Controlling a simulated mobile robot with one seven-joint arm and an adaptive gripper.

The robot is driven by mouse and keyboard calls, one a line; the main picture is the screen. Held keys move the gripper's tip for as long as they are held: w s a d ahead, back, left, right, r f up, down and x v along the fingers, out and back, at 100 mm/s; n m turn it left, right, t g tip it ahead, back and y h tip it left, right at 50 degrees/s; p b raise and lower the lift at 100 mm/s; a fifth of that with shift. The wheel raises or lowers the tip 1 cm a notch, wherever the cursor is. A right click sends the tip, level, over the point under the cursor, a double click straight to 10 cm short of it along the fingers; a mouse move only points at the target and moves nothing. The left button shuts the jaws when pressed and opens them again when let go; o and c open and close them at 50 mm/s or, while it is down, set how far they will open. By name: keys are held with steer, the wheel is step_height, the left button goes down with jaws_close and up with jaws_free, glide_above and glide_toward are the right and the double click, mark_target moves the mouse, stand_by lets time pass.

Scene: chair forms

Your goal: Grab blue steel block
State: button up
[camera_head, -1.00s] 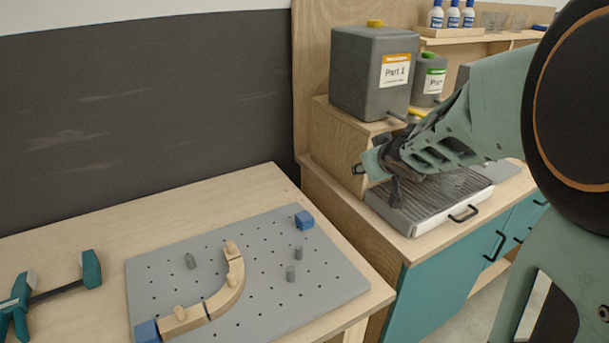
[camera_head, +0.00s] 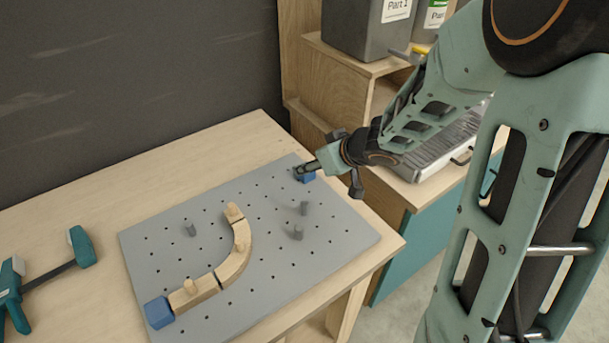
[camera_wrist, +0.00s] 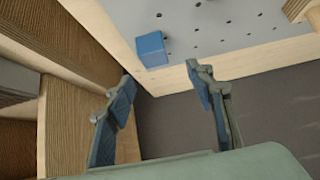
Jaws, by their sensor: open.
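One blue block (camera_head: 308,177) sits at the back right corner of the grey pegboard plate (camera_head: 345,225). It shows whole in the wrist view (camera_wrist: 151,50), ahead of my fingers and not between them. My gripper (camera_head: 300,172) is open and close to this block in the head view, covering part of it. In the wrist view my gripper's two fingers (camera_wrist: 165,88) are spread apart with nothing between them. A second blue block (camera_head: 159,312) lies at the plate's front left corner, touching the end of a curved wooden form.
A teal clamp (camera_head: 45,280) lies on the table at left. A wooden cabinet with a shelf (camera_head: 335,80) stands right of the table.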

steer(key=shift+b+x, duration=0.3)
steer(key=shift+x, duration=0.85)
steer(key=f+b, duration=0.1)
steer(key=w+f+b, duration=0.1)
steer(key=w+a+f+b, duration=0.1)
steer(key=f, duration=0.1)
steer(key=shift+w+f, duration=0.1)
steer(key=shift+w, duration=0.3)
jaws_close()
